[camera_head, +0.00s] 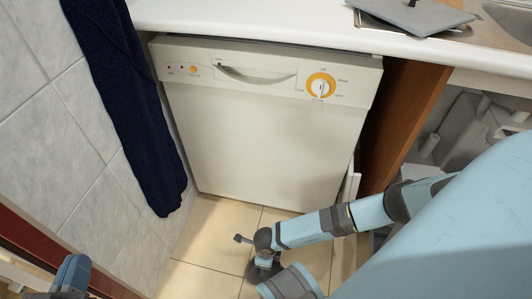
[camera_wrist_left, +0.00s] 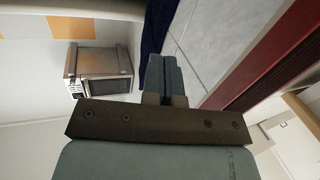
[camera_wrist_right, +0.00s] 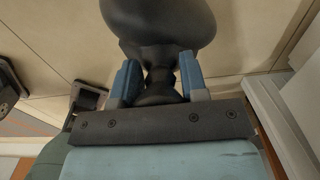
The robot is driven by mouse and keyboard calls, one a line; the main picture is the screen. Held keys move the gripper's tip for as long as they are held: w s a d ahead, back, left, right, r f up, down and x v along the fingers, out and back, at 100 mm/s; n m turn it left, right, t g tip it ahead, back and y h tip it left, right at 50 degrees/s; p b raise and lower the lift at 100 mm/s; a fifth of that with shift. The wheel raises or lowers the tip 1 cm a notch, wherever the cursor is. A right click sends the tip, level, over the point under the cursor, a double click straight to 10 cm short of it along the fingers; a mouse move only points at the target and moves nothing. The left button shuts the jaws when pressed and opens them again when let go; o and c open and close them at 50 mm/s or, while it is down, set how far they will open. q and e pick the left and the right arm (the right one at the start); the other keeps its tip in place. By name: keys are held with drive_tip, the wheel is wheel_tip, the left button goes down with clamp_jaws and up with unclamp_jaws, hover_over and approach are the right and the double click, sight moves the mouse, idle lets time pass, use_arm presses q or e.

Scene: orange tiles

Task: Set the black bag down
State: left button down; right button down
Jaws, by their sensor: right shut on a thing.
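The black bag (camera_wrist_right: 158,22) shows in the right wrist view as a dark rounded mass with a narrow neck. My right gripper (camera_wrist_right: 160,82) has its two blue fingers on either side of that neck and is shut on it. Pale floor tiles lie behind the bag; I cannot tell whether it touches them.
A white dishwasher (camera_head: 265,125) stands under the counter (camera_head: 250,18). A dark blue cloth (camera_head: 125,100) hangs at the left by the tiled wall. An open cupboard (camera_head: 465,125) is at the right. Bare floor (camera_head: 215,245) shows before the dishwasher. A microwave (camera_wrist_left: 100,68) shows in the left wrist view.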

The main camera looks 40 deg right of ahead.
use_arm(q)
drive_tip(key=shift+r, duration=0.2)
use_arm(e)
drive_tip(key=shift+r, duration=0.1)
use_arm(q)
drive_tip(key=shift+f, duration=0.1)
use_arm(e)
drive_tip(key=c, duration=0.6)
unclamp_jaws()
drive_tip(key=shift+c, duration=0.2)
drive_tip(key=shift+r+p, duration=0.3)
drive_tip(key=shift+r, duration=0.05)
wheel_tip(320, 180, up, 5)
drive_tip(key=p, duration=0.3)
drive_tip(key=shift+r, duration=0.15)
use_arm(q)
drive_tip(key=r+p, duration=0.1)
drive_tip(key=s+r+n+t, duration=0.1)
drive_tip(key=r, duration=0.1)
drive_tip(key=r+n+p, duration=0.1)
drive_tip(key=r, duration=0.1)
drive_tip(key=shift+s+d+r+p, duration=0.15)
drive_tip(key=shift+r+p, duration=0.1)
drive_tip(key=shift+p, duration=0.1)
use_arm(e)
wheel_tip(320, 180, up, 6)
drive_tip(key=shift+r, duration=0.1)
